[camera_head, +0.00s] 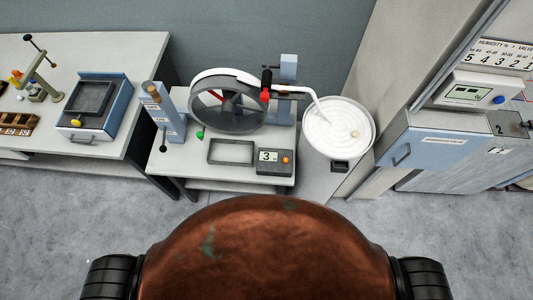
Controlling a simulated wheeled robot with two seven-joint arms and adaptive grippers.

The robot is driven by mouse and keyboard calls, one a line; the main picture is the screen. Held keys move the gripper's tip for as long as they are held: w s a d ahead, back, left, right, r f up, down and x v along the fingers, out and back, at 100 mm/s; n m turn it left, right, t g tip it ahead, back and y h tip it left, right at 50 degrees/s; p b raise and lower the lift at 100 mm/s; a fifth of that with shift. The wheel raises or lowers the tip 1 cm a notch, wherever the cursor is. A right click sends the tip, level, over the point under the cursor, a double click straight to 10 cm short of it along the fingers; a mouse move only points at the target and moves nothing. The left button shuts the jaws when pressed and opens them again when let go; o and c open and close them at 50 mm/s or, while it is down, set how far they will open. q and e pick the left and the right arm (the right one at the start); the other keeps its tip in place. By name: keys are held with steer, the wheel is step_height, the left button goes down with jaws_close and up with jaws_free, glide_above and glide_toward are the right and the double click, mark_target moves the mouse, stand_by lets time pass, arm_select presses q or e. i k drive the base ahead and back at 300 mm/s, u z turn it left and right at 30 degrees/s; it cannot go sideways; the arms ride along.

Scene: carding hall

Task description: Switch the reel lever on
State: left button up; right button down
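The reel (229,112), a grey spoked wheel with a white rim band and a red mark inside, stands on a white table in the middle. Left of it is a blue upright block (170,112) with a small label too small to read surely. A thin dark lever (163,142) with a dark knob hangs down at the block's front; it looks like the reel lever. I cannot tell its setting for certain. Neither gripper is in view, and nothing of mine touches the lever.
The table (210,172) also carries a green knob (200,133), a dark rectangular frame (231,152) and a counter box (276,161) showing 3. A white round pan (338,128) stands right. A side bench (130,55) is left, a blue drawer unit (435,138) right.

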mark_target(162, 148)
steer(key=u, duration=3.05)
steer(key=k, duration=0.85)
steer(key=z, duration=0.85)
